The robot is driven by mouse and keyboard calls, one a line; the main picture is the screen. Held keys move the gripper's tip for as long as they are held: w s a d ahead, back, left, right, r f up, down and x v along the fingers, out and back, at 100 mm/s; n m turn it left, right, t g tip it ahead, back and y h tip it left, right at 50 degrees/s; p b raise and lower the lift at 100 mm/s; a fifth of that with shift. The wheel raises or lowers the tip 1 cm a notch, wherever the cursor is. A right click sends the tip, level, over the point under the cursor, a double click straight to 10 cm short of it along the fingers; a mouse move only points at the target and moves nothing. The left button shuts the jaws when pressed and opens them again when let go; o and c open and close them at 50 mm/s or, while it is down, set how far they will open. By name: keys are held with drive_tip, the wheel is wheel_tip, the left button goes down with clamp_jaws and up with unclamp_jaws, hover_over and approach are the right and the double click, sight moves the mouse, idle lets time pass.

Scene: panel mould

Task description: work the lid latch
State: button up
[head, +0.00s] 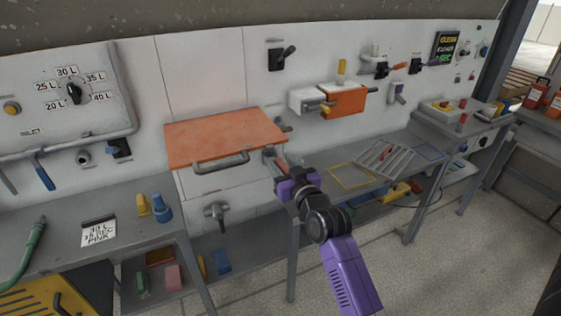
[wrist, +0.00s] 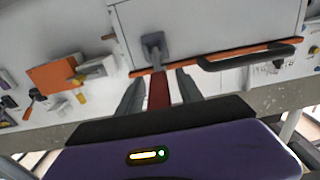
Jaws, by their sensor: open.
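The lid (head: 222,137) is an orange-topped panel standing out from the white wall in the head view, with a dark bar handle (head: 221,163) at its front. The wrist view shows its grey face (wrist: 215,25), an orange edge and the handle (wrist: 245,57). The latch has a grey mount (wrist: 153,42) near the lid's corner and a red lever (wrist: 158,92). My gripper (wrist: 160,80) is open, one finger on each side of the red lever, with gaps visible. In the head view my gripper (head: 277,170) is at the lid's right front corner, partly hiding the latch.
An orange-fronted box (head: 344,101) with a yellow lever is on the wall to the right. A grey tap (head: 216,212) sits below the lid. A bench (head: 130,250) with blue and yellow pieces stands left; a rack (head: 383,160) lies on the right bench.

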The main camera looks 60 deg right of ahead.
drive_tip(key=shift+c, duration=0.2)
clamp_jaws()
idle(1.3)
